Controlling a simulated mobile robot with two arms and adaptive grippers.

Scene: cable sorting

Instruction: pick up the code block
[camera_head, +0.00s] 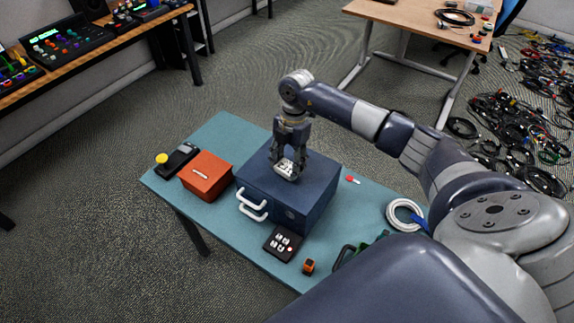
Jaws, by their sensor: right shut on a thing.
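My right gripper (287,160) points down over the top of a dark blue box (312,196) with two white handles on its front. It is shut on a small pale block with dark marks (285,170), which looks like the code block. The fingers cover part of the block. I cannot tell whether the block touches the box top or is just above it. My left gripper is not in view.
The box stands on a teal table (228,134). An orange-red box (206,175) and a black device with a yellow knob (178,160) are to its left. A black plate with white marks (283,242), a small orange item (309,266) and a white coil (404,214) lie nearby.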

